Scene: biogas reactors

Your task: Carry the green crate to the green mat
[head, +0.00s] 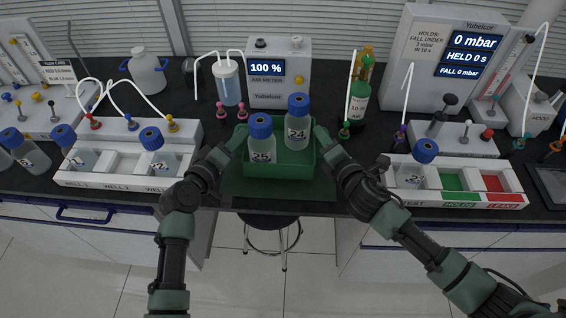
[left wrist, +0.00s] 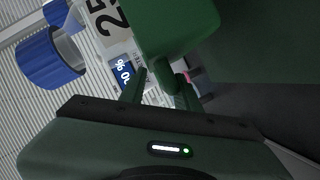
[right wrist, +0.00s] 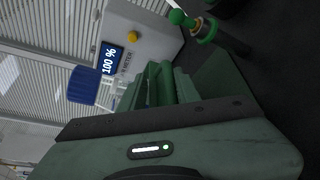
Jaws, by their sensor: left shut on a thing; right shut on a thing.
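The green crate (head: 292,168) is at the middle of the bench in the head view, with blue-capped bottle 25 (head: 262,150) and bottle 24 (head: 297,133) standing in it. The green mat (head: 280,190) shows under and in front of the crate; I cannot tell whether the crate touches it. My left gripper (head: 232,143) is shut on the crate's left side; the left wrist view shows its fingers at the crate's green handle (left wrist: 168,75). My right gripper (head: 322,143) is shut on the crate's right side. The crate's underside is hidden.
A white rack (head: 120,182) with bottles stands left of the crate, and a rack with green and red wells (head: 450,200) stands right. The air meter (head: 278,75) and a green bottle (head: 360,100) are behind. A stool (head: 272,222) is below the bench edge.

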